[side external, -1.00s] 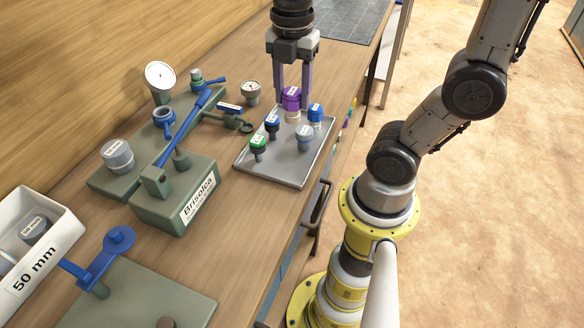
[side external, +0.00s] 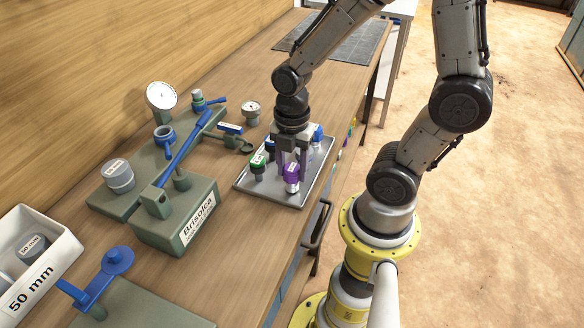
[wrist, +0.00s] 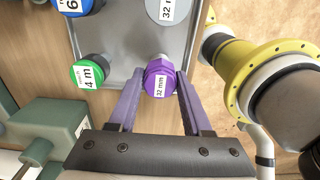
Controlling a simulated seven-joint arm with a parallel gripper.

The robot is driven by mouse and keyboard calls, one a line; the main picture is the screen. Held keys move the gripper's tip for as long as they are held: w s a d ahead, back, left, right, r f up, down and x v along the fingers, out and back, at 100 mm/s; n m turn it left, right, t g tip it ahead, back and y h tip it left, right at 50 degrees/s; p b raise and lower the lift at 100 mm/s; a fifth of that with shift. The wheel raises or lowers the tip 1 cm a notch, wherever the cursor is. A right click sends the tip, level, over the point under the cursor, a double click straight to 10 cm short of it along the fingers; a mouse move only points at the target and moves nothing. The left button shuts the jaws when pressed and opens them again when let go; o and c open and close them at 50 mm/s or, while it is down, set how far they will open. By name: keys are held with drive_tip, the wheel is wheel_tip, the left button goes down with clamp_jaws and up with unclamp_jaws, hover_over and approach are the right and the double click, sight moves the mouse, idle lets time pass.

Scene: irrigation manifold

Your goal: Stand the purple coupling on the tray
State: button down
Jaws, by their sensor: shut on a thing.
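The purple coupling (side external: 291,171), with a grey lower end, is upright between the fingers of my gripper (side external: 291,177). It is over the near right part of the grey metal tray (side external: 268,194). In the wrist view the purple coupling (wrist: 158,82), labelled 32 mm, sits between both finger ends of my shut gripper (wrist: 159,76).
A green-capped fitting (side external: 258,162) stands on the tray left of the coupling. Blue-capped fittings (side external: 317,133) stand farther back, partly hidden by my gripper. The Brisolca manifold stand (side external: 175,215) is left of the tray. The tray's near left corner is bare.

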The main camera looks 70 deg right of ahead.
sight(292, 167)
drive_tip(key=shift+f, duration=0.25)
drive_tip(key=shift+c, duration=1.7)
unclamp_jaws()
drive_tip(key=shift+r, duration=0.1)
drive_tip(key=s+a+r+m+t, duration=0.1)
drive_tip(key=s+r+m+t, duration=0.1)
drive_tip(key=r+m, duration=0.6)
drive_tip(key=s+a+r+m+t, duration=0.1)
drive_tip(key=s+r+m+t, duration=0.1)
drive_tip(key=r+m, duration=0.6)
drive_tip(key=shift+s+a+m+t, duration=0.3)
drive_tip(key=shift+m+t, duration=0.5)
drive_tip(key=shift+m, duration=0.2)
